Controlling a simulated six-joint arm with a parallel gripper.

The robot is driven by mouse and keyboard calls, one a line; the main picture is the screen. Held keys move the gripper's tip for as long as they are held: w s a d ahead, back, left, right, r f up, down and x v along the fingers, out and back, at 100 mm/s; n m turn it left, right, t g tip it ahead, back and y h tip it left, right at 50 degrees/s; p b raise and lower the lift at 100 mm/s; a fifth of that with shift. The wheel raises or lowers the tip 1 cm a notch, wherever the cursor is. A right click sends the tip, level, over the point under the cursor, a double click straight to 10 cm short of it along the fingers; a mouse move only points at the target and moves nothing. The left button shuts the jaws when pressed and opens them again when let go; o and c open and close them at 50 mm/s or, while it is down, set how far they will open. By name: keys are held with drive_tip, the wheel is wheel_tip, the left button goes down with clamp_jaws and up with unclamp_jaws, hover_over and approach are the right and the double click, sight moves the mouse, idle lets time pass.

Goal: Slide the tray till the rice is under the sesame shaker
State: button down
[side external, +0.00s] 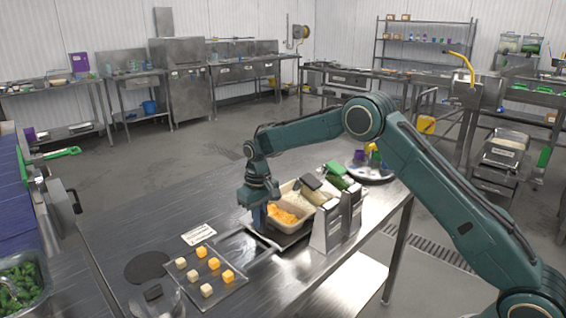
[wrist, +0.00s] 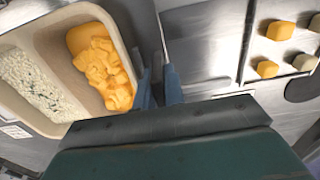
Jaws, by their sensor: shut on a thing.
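The beige two-compartment tray (side external: 270,215) stands on the metal table, and it also shows in the wrist view (wrist: 52,45). Orange chunks (wrist: 100,65) fill the compartment nearest my gripper. White rice with green specks (wrist: 32,85) lies in the other compartment. My gripper (side external: 259,222) points down at the tray's near-left end; its blue fingers (wrist: 160,82) are shut on the tray's end wall. Two shakers, one dark (side external: 310,182) and one green (side external: 337,169), tilt over the tray's far right side on metal stands. I cannot tell which holds sesame.
The metal stands (side external: 326,226) rise close to the tray's right side. A clear board with several pale and orange cubes (side external: 206,290) lies at front left. A white label card (side external: 198,234) and a dark round mat (side external: 147,266) lie nearby.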

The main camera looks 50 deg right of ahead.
drive_tip(key=a, duration=0.9)
drive_tip(key=shift+a, duration=0.1)
drive_tip(key=c, duration=1.8)
unclamp_jaws()
drive_tip(key=shift+a, duration=0.1)
drive_tip(key=shift+o, duration=0.2)
drive_tip(key=shift+r, duration=0.1)
drive_tip(key=shift+r, duration=0.1)
drive_tip(key=shift+r, duration=0.5)
wheel_tip(320, 180, up, 12)
drive_tip(key=shift+r, duration=0.25)
